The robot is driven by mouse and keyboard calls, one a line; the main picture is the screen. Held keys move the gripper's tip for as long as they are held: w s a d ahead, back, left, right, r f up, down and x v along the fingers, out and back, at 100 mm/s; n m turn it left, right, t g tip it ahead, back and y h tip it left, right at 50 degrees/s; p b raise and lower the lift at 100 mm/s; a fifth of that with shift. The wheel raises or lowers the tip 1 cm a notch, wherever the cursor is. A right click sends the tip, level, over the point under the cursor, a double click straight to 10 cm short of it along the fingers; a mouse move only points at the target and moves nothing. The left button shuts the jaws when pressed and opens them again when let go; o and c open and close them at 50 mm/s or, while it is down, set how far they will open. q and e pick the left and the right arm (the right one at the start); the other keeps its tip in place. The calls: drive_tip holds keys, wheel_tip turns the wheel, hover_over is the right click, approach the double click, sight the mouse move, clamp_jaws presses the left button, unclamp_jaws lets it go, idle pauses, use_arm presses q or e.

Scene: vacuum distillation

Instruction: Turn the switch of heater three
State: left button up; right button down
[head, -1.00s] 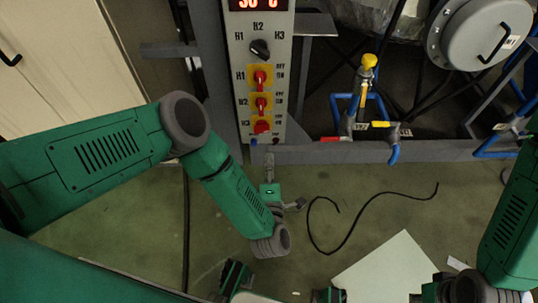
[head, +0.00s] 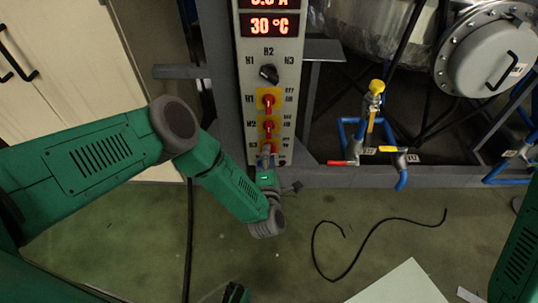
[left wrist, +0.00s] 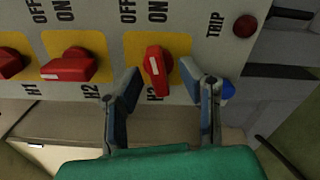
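The heater three switch, a red knob on a yellow plate marked H3 (left wrist: 154,73), stands nearly upright in the left wrist view. It is the lowest red knob (head: 269,147) in the head view. My left gripper (left wrist: 160,74) is open, its two fingers apart on either side of the H3 knob. Whether a finger touches the knob I cannot tell. In the head view the left gripper (head: 267,159) covers the panel's lower end and partly hides H3. The H2 knob (left wrist: 70,66) lies more sideways than H3.
The H1 knob (head: 268,101) and a black selector (head: 269,73) are above on the grey panel (head: 245,60). A TRIP button (left wrist: 246,26) is right of H3 in the wrist view. Valves with blue pipes (head: 344,130) stand right of the panel. A black cable (head: 380,226) lies on the floor.

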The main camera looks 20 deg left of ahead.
use_arm(q)
drive_tip(key=shift+x, duration=0.8)
drive_tip(key=c, duration=0.8)
drive_tip(key=shift+o, duration=0.2)
drive_tip(key=shift+m, duration=1.6)
drive_tip(key=shift+s, duration=0.1)
drive_tip(key=o, duration=0.8)
drive_tip(key=shift+c, duration=0.2)
